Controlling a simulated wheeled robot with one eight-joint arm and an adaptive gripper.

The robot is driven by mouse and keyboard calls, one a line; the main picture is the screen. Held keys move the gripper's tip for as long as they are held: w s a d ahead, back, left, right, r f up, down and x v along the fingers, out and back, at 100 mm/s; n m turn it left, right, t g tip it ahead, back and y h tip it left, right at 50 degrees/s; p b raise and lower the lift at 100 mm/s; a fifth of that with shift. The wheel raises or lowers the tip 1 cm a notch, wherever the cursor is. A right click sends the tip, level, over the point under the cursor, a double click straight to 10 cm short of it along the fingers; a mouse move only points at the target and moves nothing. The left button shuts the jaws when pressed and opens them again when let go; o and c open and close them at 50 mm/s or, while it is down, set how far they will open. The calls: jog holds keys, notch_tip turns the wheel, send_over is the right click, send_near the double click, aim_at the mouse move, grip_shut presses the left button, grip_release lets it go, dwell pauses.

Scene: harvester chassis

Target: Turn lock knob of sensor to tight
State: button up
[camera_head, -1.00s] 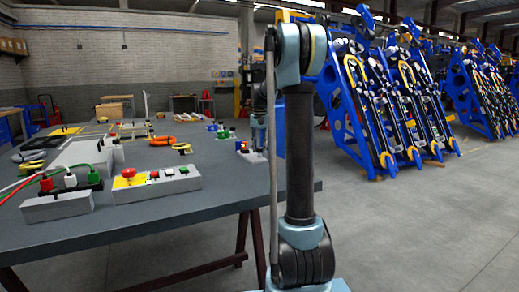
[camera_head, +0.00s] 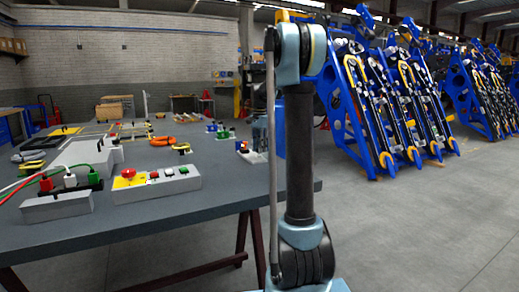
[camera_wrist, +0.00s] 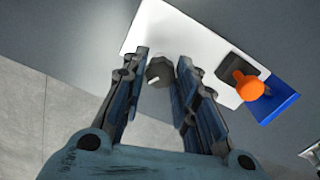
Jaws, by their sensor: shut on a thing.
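The sensor's lock knob (camera_wrist: 160,70) is dark grey and many-sided, with a small white mark on its lower left. It sits on a pale plate (camera_wrist: 183,28) in the wrist view. My gripper (camera_wrist: 162,55) has one finger on each side of the knob and is shut on it. The plate also carries a dark block with an orange knob (camera_wrist: 248,86) and a blue part (camera_wrist: 279,101) to the right. In the head view my gripper (camera_head: 259,138) is at the table's right end, largely behind my arm; the lock knob cannot be made out there.
The grey table (camera_head: 150,215) also holds a button box (camera_head: 157,184), a socket block with cables (camera_head: 57,205), orange cable (camera_head: 162,141) and several small parts. Blue racks (camera_head: 385,100) stand on the floor at the right. The floor in front of them is clear.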

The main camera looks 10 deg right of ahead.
jog(key=shift+w, duration=0.15)
jog(key=o, duration=1)
jog(key=shift+o, duration=0.2)
notch_tip(320, 180, up, 12)
dwell(0.4)
